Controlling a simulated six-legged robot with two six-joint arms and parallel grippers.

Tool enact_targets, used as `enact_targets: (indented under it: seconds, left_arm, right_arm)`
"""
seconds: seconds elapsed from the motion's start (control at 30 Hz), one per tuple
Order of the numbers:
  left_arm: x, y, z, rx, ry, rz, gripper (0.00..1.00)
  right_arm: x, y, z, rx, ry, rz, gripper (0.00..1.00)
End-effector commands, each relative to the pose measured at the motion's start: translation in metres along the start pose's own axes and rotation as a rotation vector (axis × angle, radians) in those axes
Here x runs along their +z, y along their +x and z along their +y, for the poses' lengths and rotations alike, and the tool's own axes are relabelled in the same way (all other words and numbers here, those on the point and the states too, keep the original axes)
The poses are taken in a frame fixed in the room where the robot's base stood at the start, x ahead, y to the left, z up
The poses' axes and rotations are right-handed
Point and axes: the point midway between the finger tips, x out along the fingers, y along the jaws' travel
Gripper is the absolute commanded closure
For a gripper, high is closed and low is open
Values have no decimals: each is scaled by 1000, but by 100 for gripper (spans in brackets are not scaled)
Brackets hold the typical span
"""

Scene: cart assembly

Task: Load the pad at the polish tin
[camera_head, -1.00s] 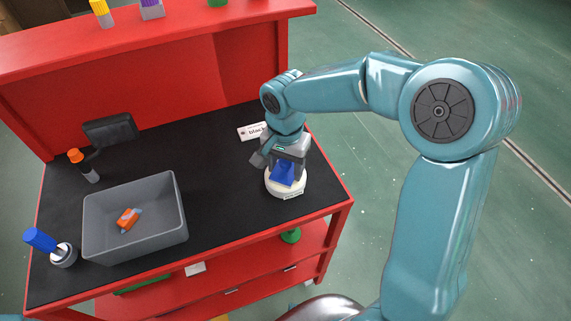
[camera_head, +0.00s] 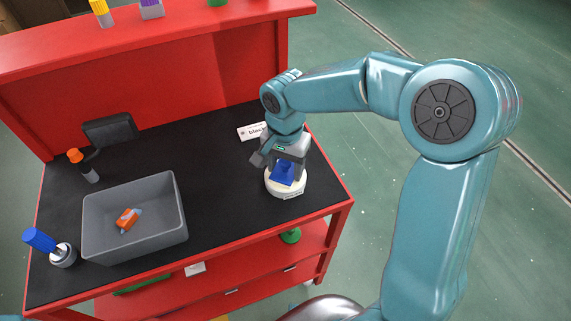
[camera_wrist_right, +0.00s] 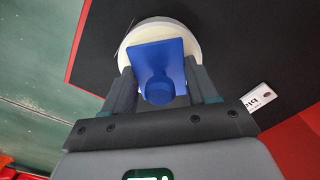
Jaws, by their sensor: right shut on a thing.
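A round cream polish tin (camera_head: 288,188) stands on the black cart top near its right edge. It also shows in the right wrist view (camera_wrist_right: 190,37). A blue pad (camera_head: 282,175) with a round blue grip is between my right gripper's fingers, over the tin. In the right wrist view the pad (camera_wrist_right: 158,60) covers much of the tin's face. My right gripper (camera_wrist_right: 163,88) is shut on the pad's round part. Whether the pad's underside touches the polish is hidden. My left gripper is not in view.
A grey bin (camera_head: 135,243) holds an orange item (camera_head: 128,218). A white card labelled black (camera_head: 252,131) lies behind the tin. The middle of the black top is clear.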

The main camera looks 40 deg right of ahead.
Motion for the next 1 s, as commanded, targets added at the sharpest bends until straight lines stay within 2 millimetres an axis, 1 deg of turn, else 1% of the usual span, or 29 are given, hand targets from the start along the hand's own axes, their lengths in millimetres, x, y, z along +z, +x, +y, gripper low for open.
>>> enact_targets:
  seconds: [0.07, 0.77, 0.87, 1.0]
  left_arm:
    - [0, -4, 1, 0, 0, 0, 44]
    - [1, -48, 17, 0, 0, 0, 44]
    - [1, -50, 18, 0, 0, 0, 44]
    - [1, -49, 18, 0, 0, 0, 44]
  right_arm:
    - [1, -4, 0, 3, -1, -2, 67]
    - [0, -67, 0, 0, 0, 0, 67]
    - [0, -71, 0, 0, 0, 0, 67]
    - [0, -69, 0, 0, 0, 0, 67]
